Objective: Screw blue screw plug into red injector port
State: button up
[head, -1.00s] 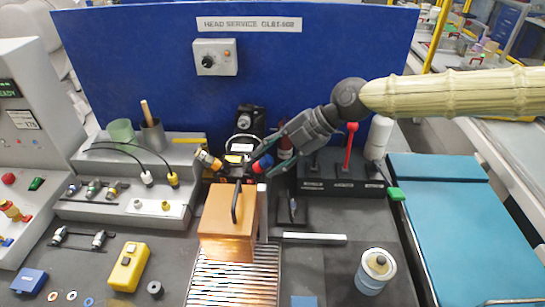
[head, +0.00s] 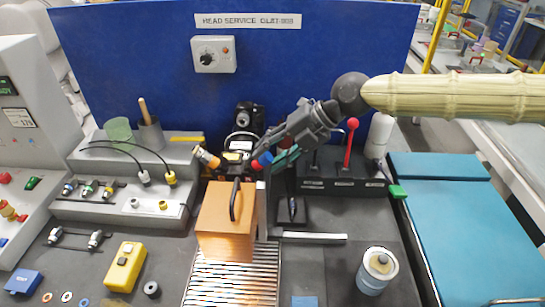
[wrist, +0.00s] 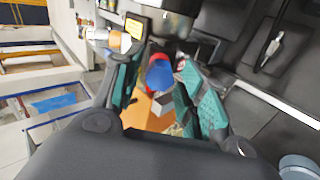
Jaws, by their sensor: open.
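The blue screw plug (head: 264,160) is at the upper right of an orange box-like unit. It also shows between my fingers in the wrist view (wrist: 160,77). The red injector port (wrist: 156,59) shows right behind the plug, and the two appear to touch. How far the plug is seated cannot be told. My gripper (wrist: 160,95) is open, with a teal-padded finger on either side of the plug and a gap to each. In the head view my gripper (head: 268,158) reaches in from the right and partly covers the port area.
The orange unit (head: 226,222) with a black handle stands just below, in front of my gripper. An orange-and-white fitting (head: 207,157) is close on the left. A black block with a red-knobbed lever (head: 350,140) stands right. A blue panel (head: 120,60) closes off the back.

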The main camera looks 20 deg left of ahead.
jog(key=n+b, duration=0.1)
jog(key=n, duration=0.5)
jog(key=shift+n, duration=0.4)
dwell(0.5)
grip_shut()
jog(key=shift+r+m, duration=0.1)
jog(key=shift+m, duration=0.9)
jog(key=m+p, duration=0.2)
jog(key=m, duration=0.2)
jog(key=m+p, duration=0.2)
jog(key=m, duration=0.4)
